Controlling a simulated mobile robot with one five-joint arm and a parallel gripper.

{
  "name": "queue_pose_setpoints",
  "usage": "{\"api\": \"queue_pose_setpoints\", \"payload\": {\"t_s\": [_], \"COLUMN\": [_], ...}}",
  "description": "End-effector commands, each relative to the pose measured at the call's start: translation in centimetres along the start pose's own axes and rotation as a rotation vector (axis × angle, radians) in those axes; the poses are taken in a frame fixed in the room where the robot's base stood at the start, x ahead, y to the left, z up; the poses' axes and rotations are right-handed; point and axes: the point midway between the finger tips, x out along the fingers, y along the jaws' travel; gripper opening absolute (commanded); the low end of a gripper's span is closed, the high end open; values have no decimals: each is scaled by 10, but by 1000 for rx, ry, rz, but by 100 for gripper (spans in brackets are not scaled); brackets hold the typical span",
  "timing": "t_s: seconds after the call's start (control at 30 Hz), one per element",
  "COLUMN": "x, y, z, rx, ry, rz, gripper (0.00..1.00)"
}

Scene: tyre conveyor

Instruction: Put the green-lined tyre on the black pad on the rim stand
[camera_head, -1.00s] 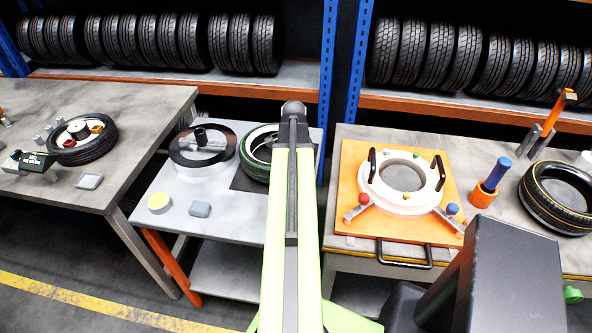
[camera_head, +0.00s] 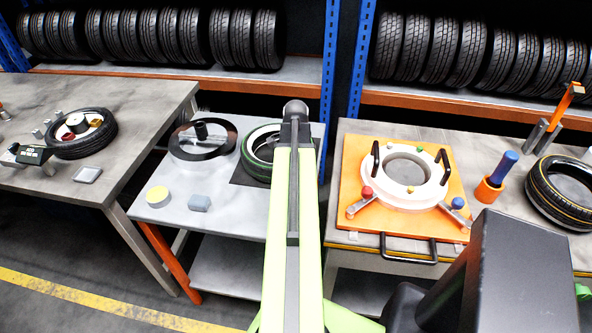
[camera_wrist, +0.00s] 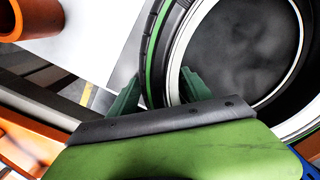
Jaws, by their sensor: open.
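The green-lined tyre (camera_head: 254,163) lies flat at the right of the grey rim stand table, over the black pad (camera_head: 243,178). My arm covers its right part and most of the pad, so contact all round cannot be checked. In the wrist view the tyre (camera_wrist: 154,38) shows its green line and a pale inner ring. My gripper (camera_wrist: 157,84) is open, one finger outside the tyre's wall and the other at its inner side. The wall runs between the fingers. In the head view the fingers are hidden behind my arm.
Right, an orange plate (camera_head: 352,180) bears a white ring (camera_head: 408,198), near a yellow-lined tyre (camera_head: 563,192). Left, another tyre (camera_head: 82,146) lies on a bench.

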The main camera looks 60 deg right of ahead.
Motion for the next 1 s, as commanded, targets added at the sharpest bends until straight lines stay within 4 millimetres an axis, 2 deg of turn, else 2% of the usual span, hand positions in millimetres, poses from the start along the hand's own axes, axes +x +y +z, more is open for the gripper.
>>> {"api": "queue_pose_setpoints", "payload": {"t_s": [0.17,0.27,0.7,0.83,1.0], "x": [-10,-23,-116,-125,-123], "y": [0,0,0,0,0], "z": [0,0,0,0,1], "rx": [0,0,-1,-1,-1], "ry": [0,0,0,0,0], "rz": [0,0,0,0,0], "gripper": [58,58,58,58,58]}}
